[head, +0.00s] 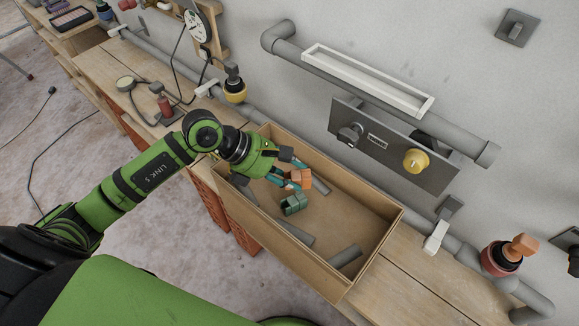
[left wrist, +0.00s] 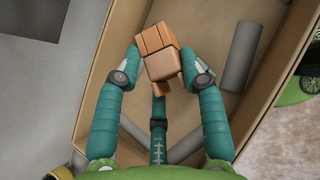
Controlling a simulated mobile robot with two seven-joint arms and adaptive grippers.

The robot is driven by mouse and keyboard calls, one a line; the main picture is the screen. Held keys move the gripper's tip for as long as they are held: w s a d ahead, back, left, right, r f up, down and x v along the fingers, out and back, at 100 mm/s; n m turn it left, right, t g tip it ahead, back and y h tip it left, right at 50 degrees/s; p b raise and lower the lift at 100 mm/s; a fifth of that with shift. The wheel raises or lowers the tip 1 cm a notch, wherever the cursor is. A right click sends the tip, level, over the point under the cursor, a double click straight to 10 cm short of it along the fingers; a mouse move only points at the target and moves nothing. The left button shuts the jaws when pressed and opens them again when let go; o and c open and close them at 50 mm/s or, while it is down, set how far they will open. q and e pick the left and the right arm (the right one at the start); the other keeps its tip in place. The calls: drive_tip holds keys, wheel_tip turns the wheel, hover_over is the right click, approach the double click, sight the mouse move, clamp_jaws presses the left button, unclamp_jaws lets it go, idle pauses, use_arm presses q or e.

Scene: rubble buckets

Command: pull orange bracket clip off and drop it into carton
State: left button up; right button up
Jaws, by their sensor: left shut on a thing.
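The carton (head: 375,256) is an open cardboard box on the wooden bench below the wall; its wall also shows in the left wrist view (left wrist: 108,65). My left gripper (head: 292,178) reaches down into the carton from its left end. Its teal fingers are shut on the orange bracket clip (head: 300,178). In the left wrist view the blocky orange clip (left wrist: 160,50) sits between the fingertips (left wrist: 165,75), inside the carton's outline. I cannot tell whether the clip touches the carton floor. My right gripper is not in view.
A dark green blocky piece (head: 293,204) and several grey pipe pieces (head: 345,257) lie in the carton. A grey wall panel with a yellow knob (head: 416,160) and a pipe (head: 460,143) are behind it. A red valve (head: 500,258) stands at the right.

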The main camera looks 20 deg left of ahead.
use_arm(q)
drive_tip(key=shift+f, duration=0.4)
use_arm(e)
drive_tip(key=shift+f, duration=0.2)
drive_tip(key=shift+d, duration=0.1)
use_arm(q)
drive_tip(key=o, duration=1.4)
drive_tip(key=shift+c, duration=0.2)
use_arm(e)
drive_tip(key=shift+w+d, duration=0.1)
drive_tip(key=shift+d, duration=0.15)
use_arm(q)
drive_tip(key=v, duration=1.2)
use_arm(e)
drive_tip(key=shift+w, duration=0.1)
